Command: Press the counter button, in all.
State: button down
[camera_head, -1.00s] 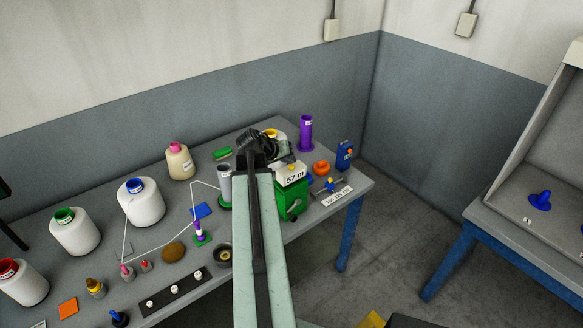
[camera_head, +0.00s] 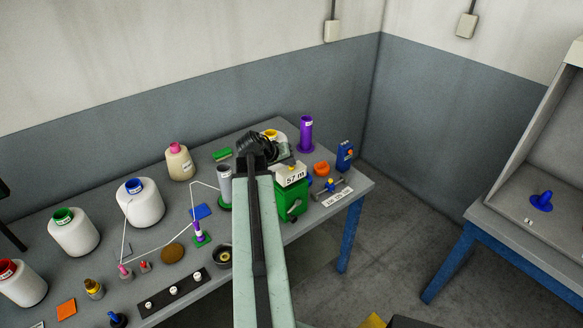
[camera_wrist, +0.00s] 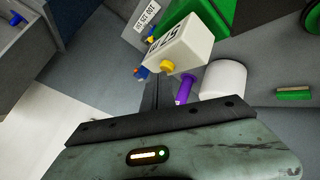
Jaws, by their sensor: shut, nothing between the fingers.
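The counter (camera_head: 291,175) is a white box marked "57 m" on a green machine (camera_head: 290,202) near the right end of the table. Its yellow button (camera_head: 291,167) is on top. In the wrist view the counter (camera_wrist: 180,45) is tilted, with the yellow button (camera_wrist: 167,66) towards me. My gripper (camera_head: 284,152) is dark and hangs just behind and above the counter in the head view. In the wrist view my gripper (camera_wrist: 157,92) is a thin, shut shape below the button. It holds nothing, and I cannot tell whether it touches the button.
A purple tube (camera_head: 306,134), an orange ring (camera_head: 321,169) and a blue device (camera_head: 345,155) stand beyond the counter. A grey tube (camera_head: 225,184) on a green base is left of my arm. Several yarn cones and small parts fill the left of the table.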

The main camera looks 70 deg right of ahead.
aim_at(290, 168)
jog(key=shift+f, duration=0.2)
jog(key=shift+r, duration=0.1)
jog(key=shift+r+p, duration=0.8)
jog(key=shift+r, duration=0.05)
notch_tip(290, 168, up, 5)
jog(key=p, duration=0.5)
dwell(0.7)
